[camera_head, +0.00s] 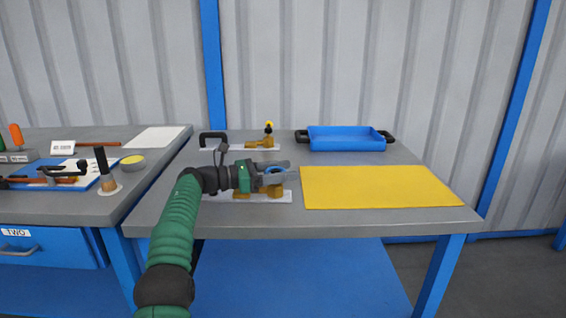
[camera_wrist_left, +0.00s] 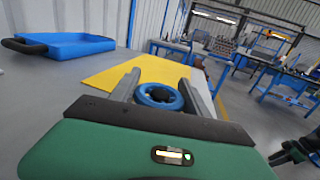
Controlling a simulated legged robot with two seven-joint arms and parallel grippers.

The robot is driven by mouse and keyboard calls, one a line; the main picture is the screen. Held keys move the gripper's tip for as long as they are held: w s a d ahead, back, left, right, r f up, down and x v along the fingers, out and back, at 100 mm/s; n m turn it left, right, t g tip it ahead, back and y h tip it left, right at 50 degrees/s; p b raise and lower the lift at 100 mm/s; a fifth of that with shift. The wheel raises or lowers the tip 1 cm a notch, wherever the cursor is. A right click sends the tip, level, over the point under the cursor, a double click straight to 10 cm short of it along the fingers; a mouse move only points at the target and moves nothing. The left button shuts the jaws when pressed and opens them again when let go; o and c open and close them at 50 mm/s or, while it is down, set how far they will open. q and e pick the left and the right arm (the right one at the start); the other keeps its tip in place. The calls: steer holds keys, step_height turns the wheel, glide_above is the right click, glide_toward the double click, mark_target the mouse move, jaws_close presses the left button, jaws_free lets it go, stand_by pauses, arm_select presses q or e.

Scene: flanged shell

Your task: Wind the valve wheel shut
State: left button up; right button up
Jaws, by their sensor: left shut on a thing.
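The valve wheel is a small blue ring (camera_head: 274,171) on a brass-coloured valve body (camera_head: 276,190), which stands on a white base plate (camera_head: 284,198) near the table's front left. My left gripper (camera_head: 277,173) reaches in from the left at wheel height. In the left wrist view the blue wheel (camera_wrist_left: 159,96), with its dark hub, sits between my two grey fingers (camera_wrist_left: 160,88). The left gripper is shut on the wheel. The fingers and wrist partly hide the wheel and valve body in the head view. My right gripper is not identifiable in these frames.
A yellow mat (camera_head: 380,187) lies right of the valve. A blue tray (camera_head: 346,139) with black handles stands behind it. A second brass valve (camera_head: 264,141) with a yellow knob and a black handle (camera_head: 213,138) are at the back left. A cluttered bench (camera_head: 60,205) adjoins left.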

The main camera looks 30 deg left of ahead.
arm_select(q)
steer(key=shift+f, duration=0.3)
steer(key=o, duration=1.4)
steer(key=shift+r, duration=0.1)
